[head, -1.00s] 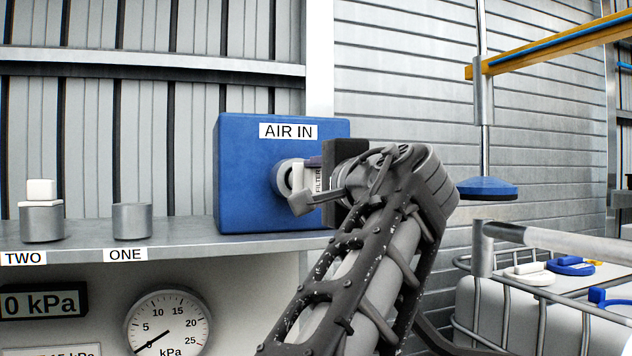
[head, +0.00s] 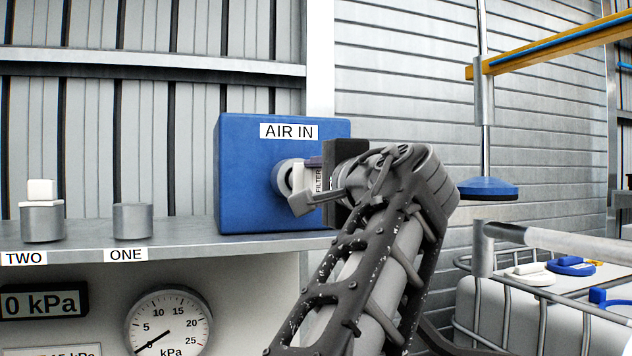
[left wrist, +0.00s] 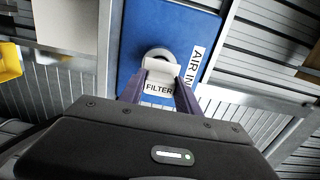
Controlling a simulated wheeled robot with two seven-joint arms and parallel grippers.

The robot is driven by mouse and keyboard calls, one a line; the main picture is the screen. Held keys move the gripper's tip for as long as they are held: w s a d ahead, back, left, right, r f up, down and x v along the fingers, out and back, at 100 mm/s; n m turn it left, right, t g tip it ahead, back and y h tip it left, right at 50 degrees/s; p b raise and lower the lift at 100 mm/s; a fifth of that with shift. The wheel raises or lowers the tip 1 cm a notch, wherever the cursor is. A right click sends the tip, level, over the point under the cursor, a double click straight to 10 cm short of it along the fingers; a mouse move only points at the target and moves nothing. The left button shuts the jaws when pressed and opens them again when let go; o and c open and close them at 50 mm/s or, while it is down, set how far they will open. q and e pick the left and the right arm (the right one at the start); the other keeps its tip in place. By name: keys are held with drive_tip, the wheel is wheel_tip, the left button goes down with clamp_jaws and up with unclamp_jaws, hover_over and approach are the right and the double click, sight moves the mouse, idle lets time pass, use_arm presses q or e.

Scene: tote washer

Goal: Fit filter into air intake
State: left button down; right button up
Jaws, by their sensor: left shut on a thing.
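The blue air intake box (head: 245,185) with its AIR IN label stands on the shelf. A round pale port (head: 284,176) sticks out of its front face. My left gripper (head: 317,182) is shut on the white filter (head: 299,179), which carries a FILTER label. The filter is right at the port; whether it touches or has entered the port I cannot tell. In the left wrist view the filter (left wrist: 158,88) sits between the two fingers, in line with the port (left wrist: 158,54) on the blue box (left wrist: 133,50). My right gripper is not in view.
On the shelf (head: 180,244), a metal cup (head: 132,221) stands at ONE. Another cup (head: 42,224) at TWO holds a white block (head: 41,190). A pressure gauge (head: 168,325) sits below. A caged white tank (head: 540,310) stands at right.

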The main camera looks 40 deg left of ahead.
sight(307, 181)
use_arm(q)
drive_tip(key=shift+x, duration=3.3)
drive_tip(key=c, duration=0.8)
unclamp_jaws()
drive_tip(key=shift+w+d, duration=0.15)
drive_tip(key=shift+o, duration=0.2)
drive_tip(key=shift+s+d, duration=0.25)
drive_tip(key=shift+d, duration=0.3)
drive_tip(key=b+v, duration=0.2)
drive_tip(key=v, duration=0.4)
drive_tip(key=shift+s+d, duration=0.2)
drive_tip(key=shift+s, duration=0.05)
